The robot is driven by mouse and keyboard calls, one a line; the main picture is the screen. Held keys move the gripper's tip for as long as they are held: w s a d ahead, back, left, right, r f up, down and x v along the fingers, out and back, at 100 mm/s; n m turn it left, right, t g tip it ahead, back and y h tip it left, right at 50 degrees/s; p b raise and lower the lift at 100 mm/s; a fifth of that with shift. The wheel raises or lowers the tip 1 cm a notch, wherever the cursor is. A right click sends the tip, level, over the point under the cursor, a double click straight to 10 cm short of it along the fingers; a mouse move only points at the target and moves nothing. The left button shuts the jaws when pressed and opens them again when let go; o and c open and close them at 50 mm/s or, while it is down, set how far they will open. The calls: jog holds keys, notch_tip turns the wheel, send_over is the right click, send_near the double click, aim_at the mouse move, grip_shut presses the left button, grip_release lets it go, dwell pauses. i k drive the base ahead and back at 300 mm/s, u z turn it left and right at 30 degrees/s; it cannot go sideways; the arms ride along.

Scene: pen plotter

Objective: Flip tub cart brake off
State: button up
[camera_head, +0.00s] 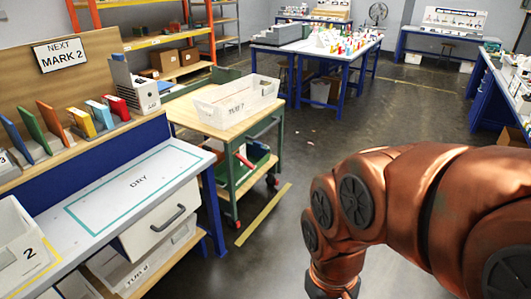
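The tub cart (228,130) stands left of centre, with a wooden top and a green frame. A clear-white tub (236,102) with a printed label sits on its top. A caster with red on it (272,181) shows at the cart's right rear leg, and a red part (235,224) shows at the foot of the front leg. I cannot tell which part is the brake or how it is set. A red bar (243,160) shows at the lower shelf. My copper-coloured arm fills the lower right, to the right of the cart and apart from it. My gripper is out of view below the bottom edge.
A workbench (190,160) with a "DRY" area and a drawer (160,218) stands at the left, close to the cart. A yellow floor line (263,215) runs beside the cart. Open floor (400,110) lies to the right, towards tables at the back.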

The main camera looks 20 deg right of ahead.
aim_at(240, 157)
jog(key=z, duration=0.15)
jog(key=i, duration=0.8)
jog(key=u, duration=0.05)
jog(key=k, duration=0.55)
jog(key=z, duration=0.55)
jog(key=i, duration=1.5)
jog(key=u, duration=0.8)
